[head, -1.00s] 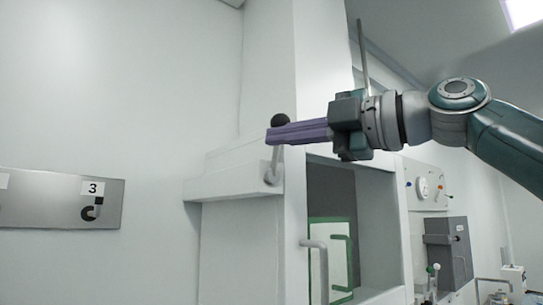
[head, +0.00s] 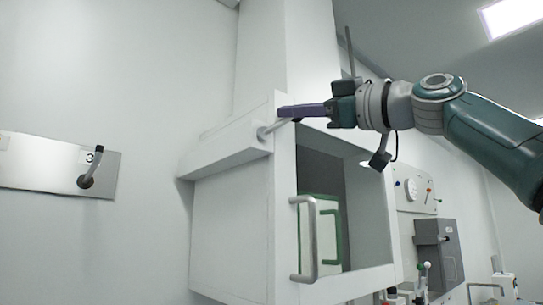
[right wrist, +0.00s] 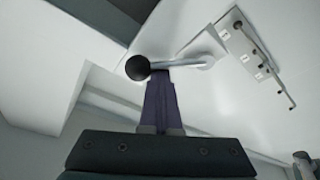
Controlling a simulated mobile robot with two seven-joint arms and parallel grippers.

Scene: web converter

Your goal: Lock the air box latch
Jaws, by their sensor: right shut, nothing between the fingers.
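The air box (head: 228,225) is a white cabinet in the middle of the head view. Its latch (head: 270,129) is a grey lever on the box's upper front, tilted over to the right with its end at my gripper. In the right wrist view the latch arm (right wrist: 182,65) lies nearly level, and its black ball knob (right wrist: 138,68) is just beyond the fingertips. My right gripper (head: 282,112) has purple fingers, shut and empty, against or just beside the lever; contact is unclear. It also shows in the right wrist view (right wrist: 160,82). My left gripper is out of view.
A grey door handle (head: 308,240) stands out from the box front below the latch. A wall plate marked 3 (head: 40,165) with another lever (head: 91,168) is at the left. Gauges and a grey box (head: 438,250) are at the right.

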